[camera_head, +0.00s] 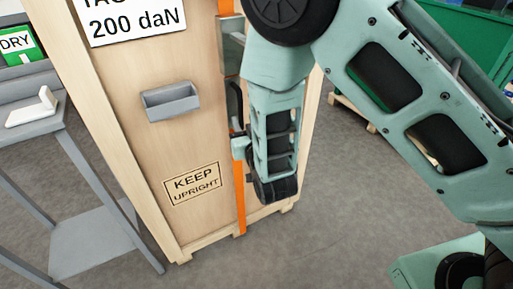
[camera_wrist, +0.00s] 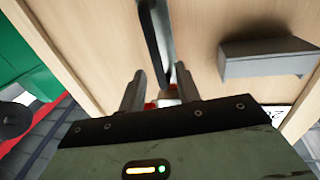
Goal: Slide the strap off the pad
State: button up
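The orange strap (camera_head: 240,207) runs down the face of a tall wooden crate (camera_head: 120,70). A grey-green block (camera_head: 231,46), perhaps the pad, sits on the strap line near the top. Below it a black handle-like part (camera_head: 234,103) stands on the same line, partly hidden by my arm. In the wrist view a long black bar (camera_wrist: 153,35) runs down the crate face to between my fingers. My gripper (camera_wrist: 160,78) faces the crate with its fingers apart. A small silvery and red piece (camera_wrist: 167,94) shows between them; contact is unclear.
A grey bin (camera_head: 171,101) juts from the crate face left of the strap; it also shows in the wrist view (camera_wrist: 268,60). A grey stand (camera_head: 90,240) with a white item (camera_head: 33,108) is at the left. Open floor (camera_head: 330,220) lies to the right.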

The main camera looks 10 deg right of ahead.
jog(key=s+d+b, duration=0.1)
jog(key=s, duration=1)
jog(key=shift+d, duration=0.1)
jog(key=s+a+r+n+g+y+p, duration=0.2)
jog(key=s+a+r+n+g+p, duration=0.25)
jog(key=s+g, duration=0.65)
jog(key=s+d+r+n+g+h+p, duration=0.1)
jog(key=s+d+r+g+h+p, duration=0.1)
jog(key=s+d+r+g, duration=0.4)
jog(key=s+d+r+h, duration=0.1)
jog(key=s+d+r, duration=0.1)
jog(key=s+d, duration=0.1)
jog(key=shift+s+r+n+g+h, duration=0.25)
jog(key=shift+s+n+g+h, duration=0.1)
jog(key=shift+s+g, duration=0.1)
